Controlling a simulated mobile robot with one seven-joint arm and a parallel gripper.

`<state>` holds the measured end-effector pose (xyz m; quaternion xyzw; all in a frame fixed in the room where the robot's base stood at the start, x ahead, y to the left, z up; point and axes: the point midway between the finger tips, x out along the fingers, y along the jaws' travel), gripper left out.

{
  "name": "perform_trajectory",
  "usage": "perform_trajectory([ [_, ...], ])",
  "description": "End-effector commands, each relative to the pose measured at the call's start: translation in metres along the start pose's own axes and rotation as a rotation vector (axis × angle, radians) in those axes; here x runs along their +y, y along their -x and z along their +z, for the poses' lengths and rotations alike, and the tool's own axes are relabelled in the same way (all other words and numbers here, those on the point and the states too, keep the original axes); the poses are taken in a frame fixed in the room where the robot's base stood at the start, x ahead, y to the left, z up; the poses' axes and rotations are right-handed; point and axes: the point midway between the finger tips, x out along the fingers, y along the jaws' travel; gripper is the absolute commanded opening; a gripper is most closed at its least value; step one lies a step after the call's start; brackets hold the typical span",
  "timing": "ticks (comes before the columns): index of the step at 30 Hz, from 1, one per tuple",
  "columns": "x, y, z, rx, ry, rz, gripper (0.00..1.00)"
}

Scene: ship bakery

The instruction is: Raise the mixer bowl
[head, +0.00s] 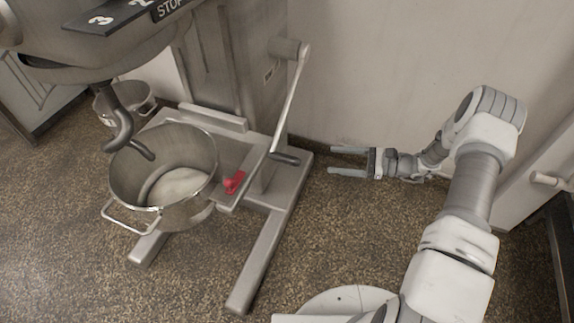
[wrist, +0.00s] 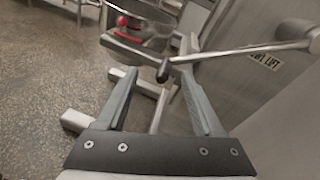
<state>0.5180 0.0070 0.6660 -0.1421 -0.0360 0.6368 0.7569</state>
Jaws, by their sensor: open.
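The steel mixer bowl (head: 165,178) sits in its cradle low on the mixer, under the dough hook (head: 122,135), with pale dough inside. The bowl-lift lever (head: 293,95) is a long metal crank on the mixer's right side; it hangs down to a dark handle grip (head: 284,158). The grip also shows in the wrist view (wrist: 163,72), just ahead of and between my fingers. My gripper (head: 347,161) is open and empty, to the right of the grip and apart from it. A red clamp (head: 234,182) is beside the bowl; it also shows in the wrist view (wrist: 122,22).
The mixer's base feet (head: 262,262) spread across the speckled floor. Another steel bowl (head: 128,100) stands behind the mixer at left. A plain wall (head: 375,65) is behind my gripper. A cabinet with a handle (head: 546,180) is at far right.

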Motion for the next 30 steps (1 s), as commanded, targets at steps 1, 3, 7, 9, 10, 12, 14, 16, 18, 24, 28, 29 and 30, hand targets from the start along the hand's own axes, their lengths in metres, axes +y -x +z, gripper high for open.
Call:
perform_trajectory([
  [1, 0.006, 0.0, -0.024, -0.024, -0.033, -0.04, 0.69],
  [3, 0.009, 0.001, -0.043, -0.05, -0.064, -0.087, 0.69],
  [7, 0.013, 0.002, -0.065, -0.081, -0.102, -0.145, 0.69],
  [9, 0.014, 0.002, -0.07, -0.09, -0.111, -0.161, 0.69],
  [10, 0.015, 0.002, -0.072, -0.092, -0.114, -0.166, 0.69],
  [12, 0.014, -0.002, -0.073, -0.095, -0.117, -0.171, 0.69],
  [14, 0.013, -0.008, -0.072, -0.096, -0.118, -0.17, 0.69],
  [16, 0.012, -0.018, -0.071, -0.096, -0.117, -0.168, 0.69],
  [18, 0.01, -0.031, -0.07, -0.096, -0.117, -0.166, 0.69],
  [24, 0.003, -0.075, -0.067, -0.095, -0.116, -0.165, 0.69],
  [28, -0.002, -0.103, -0.065, -0.095, -0.115, -0.164, 0.69],
  [29, -0.003, -0.109, -0.064, -0.094, -0.115, -0.164, 0.69],
  [30, -0.005, -0.118, -0.064, -0.094, -0.115, -0.165, 0.69],
])
